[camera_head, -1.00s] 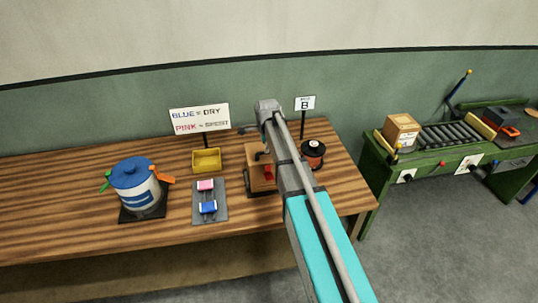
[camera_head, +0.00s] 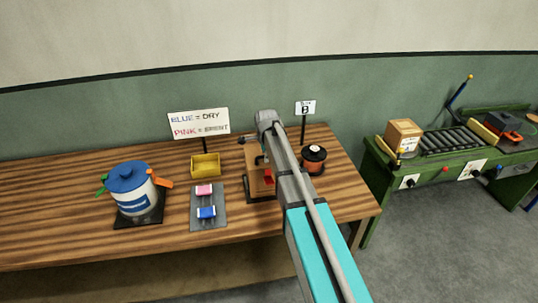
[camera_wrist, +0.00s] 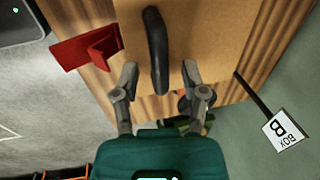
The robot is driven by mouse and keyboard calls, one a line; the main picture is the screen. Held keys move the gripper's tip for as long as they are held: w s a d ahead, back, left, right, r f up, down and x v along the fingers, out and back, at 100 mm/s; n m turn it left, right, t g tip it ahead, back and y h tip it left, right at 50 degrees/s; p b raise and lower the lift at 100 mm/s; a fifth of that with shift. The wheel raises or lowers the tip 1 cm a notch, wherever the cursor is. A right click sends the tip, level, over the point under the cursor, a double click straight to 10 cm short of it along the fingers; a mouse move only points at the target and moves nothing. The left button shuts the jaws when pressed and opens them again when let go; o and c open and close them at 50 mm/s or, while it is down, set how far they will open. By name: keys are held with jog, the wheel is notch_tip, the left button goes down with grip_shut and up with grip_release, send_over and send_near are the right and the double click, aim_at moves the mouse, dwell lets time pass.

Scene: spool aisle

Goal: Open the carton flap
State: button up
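The brown carton (camera_head: 252,158) stands on the wooden table, partly hidden behind my arm. In the wrist view its face (camera_wrist: 222,35) fills the upper middle and carries a curved black handle (camera_wrist: 156,45). A red bracket-shaped part (camera_wrist: 88,48) sticks out at the left of the carton; it also shows in the camera_head view (camera_head: 268,177). My gripper (camera_wrist: 159,72) is open, with one finger on each side of the handle's lower end. I cannot tell whether the fingers touch the handle or the carton. In the camera_head view my arm hides the fingertips.
Left of the carton are a blue-lidded pot (camera_head: 133,190), a yellow tray (camera_head: 206,166) and a grey plate (camera_head: 208,220) with pink and blue pieces. A dark spool (camera_head: 313,160) and a box B sign (camera_head: 305,107) stand at right. A green roller bench (camera_head: 440,172) is further right.

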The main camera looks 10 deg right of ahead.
grip_shut()
